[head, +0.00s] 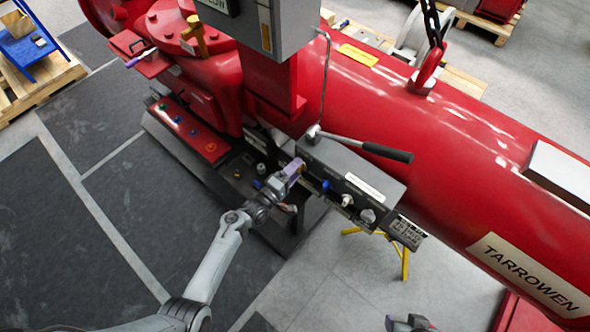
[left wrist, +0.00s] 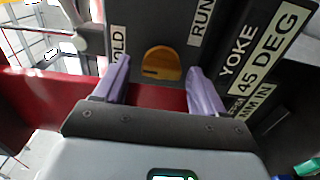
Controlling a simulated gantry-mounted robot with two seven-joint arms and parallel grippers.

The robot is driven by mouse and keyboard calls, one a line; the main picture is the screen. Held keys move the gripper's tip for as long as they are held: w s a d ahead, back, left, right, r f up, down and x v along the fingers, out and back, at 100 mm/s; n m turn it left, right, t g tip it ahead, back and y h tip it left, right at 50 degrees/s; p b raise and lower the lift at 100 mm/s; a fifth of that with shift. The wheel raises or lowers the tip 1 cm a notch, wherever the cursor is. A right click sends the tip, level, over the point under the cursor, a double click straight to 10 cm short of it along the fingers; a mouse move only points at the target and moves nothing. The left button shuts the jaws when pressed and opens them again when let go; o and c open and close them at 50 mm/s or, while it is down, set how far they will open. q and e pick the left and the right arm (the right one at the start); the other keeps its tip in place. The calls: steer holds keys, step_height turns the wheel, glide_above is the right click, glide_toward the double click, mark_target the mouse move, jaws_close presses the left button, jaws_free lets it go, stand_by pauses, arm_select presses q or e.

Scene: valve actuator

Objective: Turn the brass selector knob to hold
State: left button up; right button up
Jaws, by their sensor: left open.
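The brass selector knob (left wrist: 162,65) is a rounded brass piece with a dark slot, on a dark panel face. In the left wrist view it lies between the purple fingers of my left gripper (left wrist: 157,68), with a visible gap on each side. The fingers are open. A "RUN" label (left wrist: 201,22) is up and right of the knob. In the head view my left gripper (head: 296,170) is at the grey valve box (head: 345,165) and hides most of the knob.
A black-handled lever (head: 370,148) lies over the box top. A blue knob (head: 325,185) and silver fittings (head: 367,215) sit right of my gripper on the box front. The large red cylinder (head: 450,130) is behind. Open floor lies in front. Part of my right gripper (head: 410,323) shows at the bottom edge.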

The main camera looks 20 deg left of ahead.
arm_select(q)
steer(key=v, duration=1)
steer(key=shift+s+a+p, duration=0.15)
steer(key=shift+s+p, duration=0.15)
